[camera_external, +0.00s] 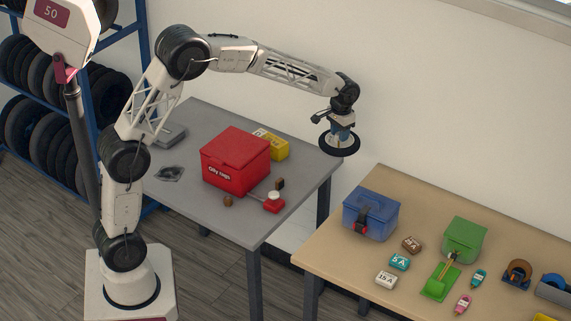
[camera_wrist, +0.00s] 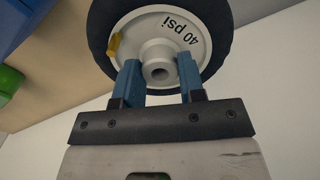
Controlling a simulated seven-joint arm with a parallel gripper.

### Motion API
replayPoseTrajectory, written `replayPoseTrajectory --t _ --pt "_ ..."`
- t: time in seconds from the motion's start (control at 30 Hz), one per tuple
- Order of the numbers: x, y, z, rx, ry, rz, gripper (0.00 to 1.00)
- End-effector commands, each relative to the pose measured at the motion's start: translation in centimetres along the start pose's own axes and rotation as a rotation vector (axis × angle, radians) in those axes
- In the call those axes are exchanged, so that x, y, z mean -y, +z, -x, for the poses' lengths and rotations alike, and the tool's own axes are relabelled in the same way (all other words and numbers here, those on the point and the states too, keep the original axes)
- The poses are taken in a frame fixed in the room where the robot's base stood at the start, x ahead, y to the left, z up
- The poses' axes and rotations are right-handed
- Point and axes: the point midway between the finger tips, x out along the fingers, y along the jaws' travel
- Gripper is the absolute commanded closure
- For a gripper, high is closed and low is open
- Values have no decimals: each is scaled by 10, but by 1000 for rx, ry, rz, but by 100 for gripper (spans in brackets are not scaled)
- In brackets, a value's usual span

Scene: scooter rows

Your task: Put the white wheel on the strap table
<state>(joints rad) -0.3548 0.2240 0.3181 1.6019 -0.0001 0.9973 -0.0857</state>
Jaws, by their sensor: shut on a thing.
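My gripper (camera_external: 342,128) is shut on the white wheel (camera_wrist: 185,28), its two blue fingers (camera_wrist: 160,80) on either side of the hub. The wheel has a white disc marked "40 psi", a yellow tab at its rim and a black tyre. In the external view the wheel (camera_external: 339,149) hangs in the air near the grey table's far right corner, apart from both tables. The tan table (camera_external: 335,241) at the right bears a blue box (camera_external: 371,219) with a black strap and red buckle; I take it for the strap table.
On the tan table stand a green box (camera_external: 464,240), several labelled blocks and small tools. Its back left corner is bare. A tyre rack (camera_external: 90,65) stands at the left.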

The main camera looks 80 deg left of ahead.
Motion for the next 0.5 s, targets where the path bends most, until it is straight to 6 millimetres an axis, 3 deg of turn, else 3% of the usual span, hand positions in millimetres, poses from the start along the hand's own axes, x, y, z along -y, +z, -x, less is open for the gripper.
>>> replayPoseTrajectory --t 0.03,0.5 --pt "-17 1 3 -1 0 -23 98" --pt "-153 15 20 -1 0 -231 98"
